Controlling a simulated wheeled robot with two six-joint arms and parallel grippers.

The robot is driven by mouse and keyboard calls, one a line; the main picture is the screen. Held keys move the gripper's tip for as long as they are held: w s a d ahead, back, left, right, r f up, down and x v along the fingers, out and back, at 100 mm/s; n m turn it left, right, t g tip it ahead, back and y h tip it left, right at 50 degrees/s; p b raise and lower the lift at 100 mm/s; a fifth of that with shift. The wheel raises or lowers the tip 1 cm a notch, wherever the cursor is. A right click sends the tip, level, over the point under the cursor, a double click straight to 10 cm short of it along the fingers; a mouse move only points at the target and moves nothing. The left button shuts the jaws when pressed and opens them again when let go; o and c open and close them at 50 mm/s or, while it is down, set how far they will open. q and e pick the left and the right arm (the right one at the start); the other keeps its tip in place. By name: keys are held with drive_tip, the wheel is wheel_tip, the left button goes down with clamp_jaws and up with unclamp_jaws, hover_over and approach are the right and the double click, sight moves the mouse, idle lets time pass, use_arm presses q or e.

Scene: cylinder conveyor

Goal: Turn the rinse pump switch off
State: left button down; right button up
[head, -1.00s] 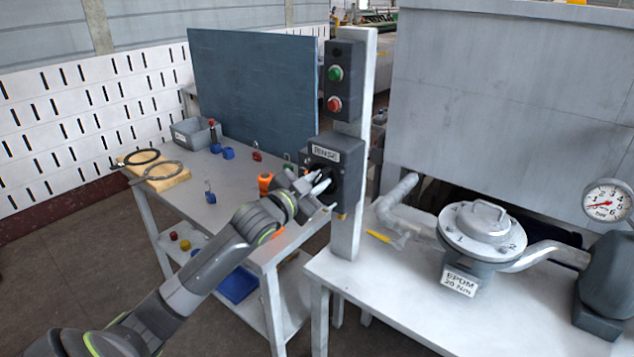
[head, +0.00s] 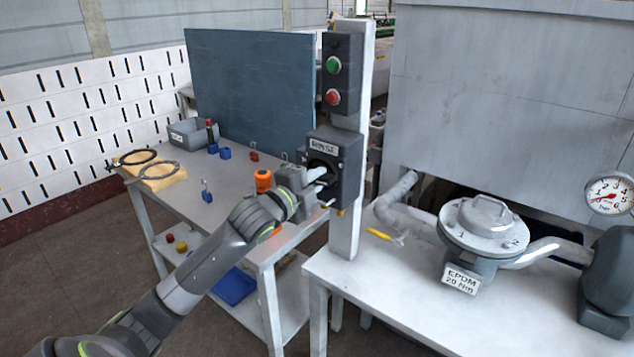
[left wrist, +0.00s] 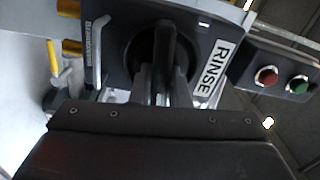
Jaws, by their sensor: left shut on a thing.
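The rinse switch box (head: 345,150) is dark grey with a white RINSE label and is fixed to a pale post. My left gripper (head: 322,183) is at the front of this box, its fingers on the rotary switch handle. In the left wrist view the black handle (left wrist: 165,45) stands in the round dial, between the fingers of my left gripper (left wrist: 160,85). The RINSE label (left wrist: 214,68) is beside the dial there. The gripper is shut on the handle; the fingers partly hide it. My right gripper is not in view.
Above the box is a button station with a green button (head: 333,65) and a red button (head: 332,97). A grey filter housing (head: 485,230) stands on the right bench, near a pressure gauge (head: 609,196). The left bench (head: 235,190) holds an orange item and small parts.

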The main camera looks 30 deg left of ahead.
use_arm(q)
drive_tip(key=shift+f+m, duration=0.15)
drive_tip(key=shift+m, duration=0.55)
drive_tip(key=c, duration=1.4)
unclamp_jaws()
drive_tip(key=shift+s+a+p, duration=0.2)
drive_tip(key=shift+s+p, duration=0.2)
drive_tip(key=shift+s, duration=2.5)
drive_tip(key=shift+s+a+p, duration=0.25)
drive_tip(key=shift+s+p, duration=0.15)
drive_tip(key=shift+s, duration=2.5)
drive_tip(key=shift+s+a+p, duration=0.2)
drive_tip(key=shift+s+p, duration=0.2)
drive_tip(key=shift+s, duration=2.5)
drive_tip(key=shift+w+a, duration=0.1)
